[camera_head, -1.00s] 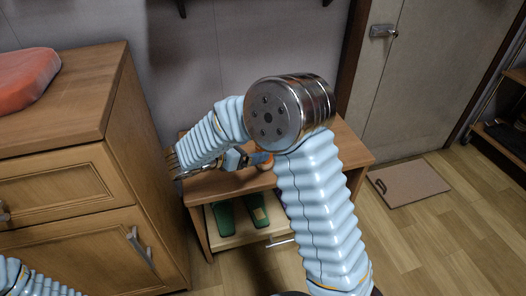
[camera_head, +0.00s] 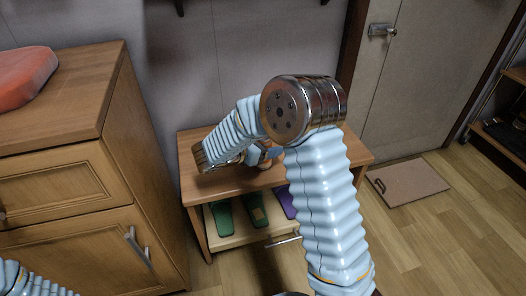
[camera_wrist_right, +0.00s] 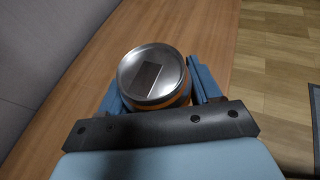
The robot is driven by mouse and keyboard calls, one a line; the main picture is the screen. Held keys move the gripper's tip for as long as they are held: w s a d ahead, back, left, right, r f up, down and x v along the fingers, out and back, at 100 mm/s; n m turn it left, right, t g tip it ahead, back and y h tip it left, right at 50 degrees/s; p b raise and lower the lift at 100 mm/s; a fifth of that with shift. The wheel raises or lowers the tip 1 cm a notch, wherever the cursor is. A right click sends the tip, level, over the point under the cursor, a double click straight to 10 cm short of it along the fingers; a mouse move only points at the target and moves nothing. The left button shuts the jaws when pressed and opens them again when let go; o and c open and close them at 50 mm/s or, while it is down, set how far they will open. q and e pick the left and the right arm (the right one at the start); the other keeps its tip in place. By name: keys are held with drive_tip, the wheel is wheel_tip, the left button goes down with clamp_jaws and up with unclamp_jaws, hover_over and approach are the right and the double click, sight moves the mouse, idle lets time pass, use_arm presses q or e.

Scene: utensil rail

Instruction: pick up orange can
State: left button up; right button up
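The orange can (camera_wrist_right: 152,76) stands on the small wooden side table (camera_head: 345,155). In the right wrist view its silver lid with a dark rectangular mark faces the camera, and a strip of orange shows below the rim. My right gripper (camera_wrist_right: 158,92) has its two blue fingers on either side of the can. I cannot tell whether they press on it. In the head view my right gripper (camera_head: 262,155) is low over the table top, and my arm and gripper hide most of the can. My left gripper is out of view.
A wooden cabinet (camera_head: 75,165) with a red-orange object (camera_head: 22,78) on top stands at the left. The side table's lower shelf holds green items (camera_head: 222,216) and a purple item (camera_head: 286,200). A wall is behind; a board (camera_head: 408,182) lies on the floor at the right.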

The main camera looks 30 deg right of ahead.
drive_tip(key=c, duration=0.5)
